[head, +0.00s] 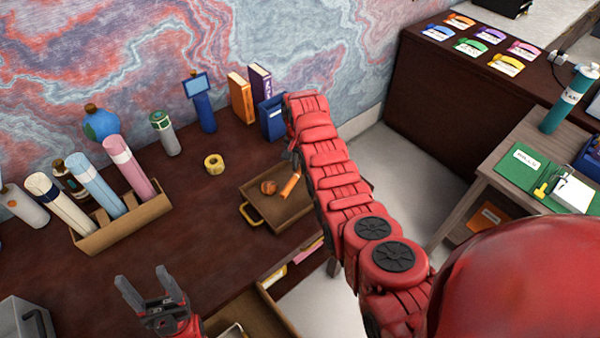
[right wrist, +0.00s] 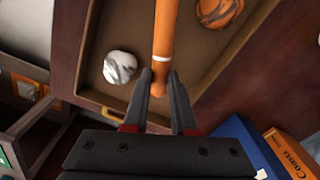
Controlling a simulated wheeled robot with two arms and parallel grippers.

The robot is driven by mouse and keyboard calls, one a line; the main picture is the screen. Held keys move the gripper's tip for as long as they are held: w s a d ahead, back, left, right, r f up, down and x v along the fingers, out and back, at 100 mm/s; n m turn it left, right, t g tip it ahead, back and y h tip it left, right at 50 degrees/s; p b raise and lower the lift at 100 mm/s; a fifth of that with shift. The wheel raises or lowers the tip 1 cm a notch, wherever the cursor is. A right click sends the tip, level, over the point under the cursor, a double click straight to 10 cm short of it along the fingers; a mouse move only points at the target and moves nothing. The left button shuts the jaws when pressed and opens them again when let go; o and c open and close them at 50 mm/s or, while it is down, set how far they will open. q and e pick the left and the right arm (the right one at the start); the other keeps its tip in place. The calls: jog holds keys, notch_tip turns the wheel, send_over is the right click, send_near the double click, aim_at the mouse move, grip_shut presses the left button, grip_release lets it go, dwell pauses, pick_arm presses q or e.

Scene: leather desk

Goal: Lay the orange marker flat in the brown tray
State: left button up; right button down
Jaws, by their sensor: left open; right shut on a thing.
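The orange marker (head: 290,186) has a white band, and its end is between the fingertips of my right gripper (right wrist: 160,76). My right gripper is shut on it. The marker (right wrist: 164,30) is over the brown tray (head: 280,217); I cannot tell whether it touches the tray floor. The tray (right wrist: 95,97) has a yellow handle and lies on the desk. In the head view my red right arm hides the tray's right part. My left gripper (head: 148,284) is open and empty, low in the head view over the front of the desk.
An orange marbled ball (head: 268,187) and a white-grey ball (right wrist: 120,67) are in the tray. A yellow tape roll (head: 214,164) stands left of it. An open drawer (head: 258,312) is in front.

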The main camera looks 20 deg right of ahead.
jog(key=shift+w+d, duration=0.1)
jog(key=shift+w, duration=0.1)
jog(key=shift+f+p, duration=0.55)
jog(key=shift+f, duration=0.15)
jog(key=shift+s+f, duration=0.1)
jog(key=shift+f, duration=1)
jog(key=shift+f, duration=0.1)
jog(key=c, duration=0.7)
grip_release()
